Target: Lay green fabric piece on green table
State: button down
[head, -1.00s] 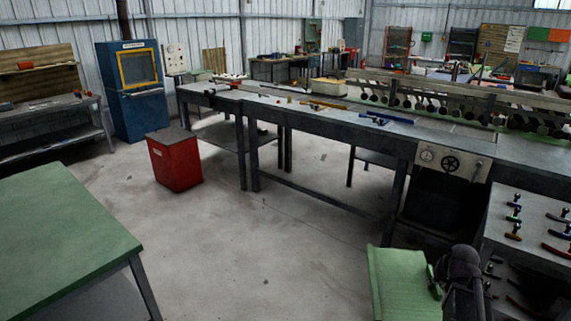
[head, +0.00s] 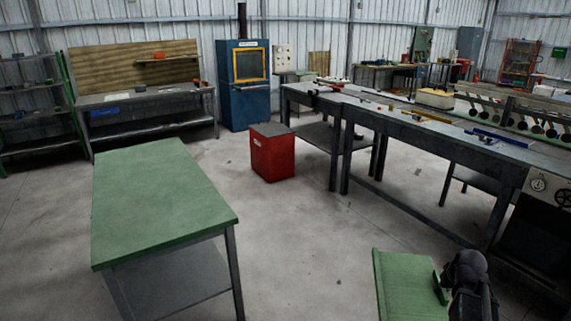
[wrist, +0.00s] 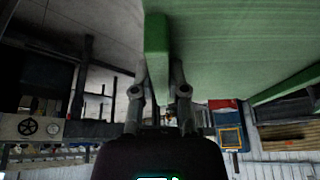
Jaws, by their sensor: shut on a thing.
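The green fabric piece (head: 405,285) is a flat light-green sheet at the lower right of the head view. My gripper (head: 445,280) is beside its right edge there, partly hidden behind my dark wrist. In the wrist view my gripper (wrist: 160,85) is shut on a green edge of the fabric piece (wrist: 230,45), which spreads out to the right. The green table (head: 160,195) stands at the left of the head view with a bare top. The fabric piece is apart from the table, with a gap of floor between them in the picture.
A red bin (head: 273,155) stands on the floor behind the green table. A long grey workbench (head: 420,140) runs along the right. A blue cabinet (head: 245,90) and a workbench with a wooden back panel (head: 140,105) line the far wall. The concrete floor (head: 300,240) between is clear.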

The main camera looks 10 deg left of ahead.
aim_at(184, 202)
jog(key=z, duration=0.2)
jog(key=k, duration=0.1)
jog(key=u, duration=1.45)
jog(key=i, duration=1.55)
jog(key=u, duration=0.1)
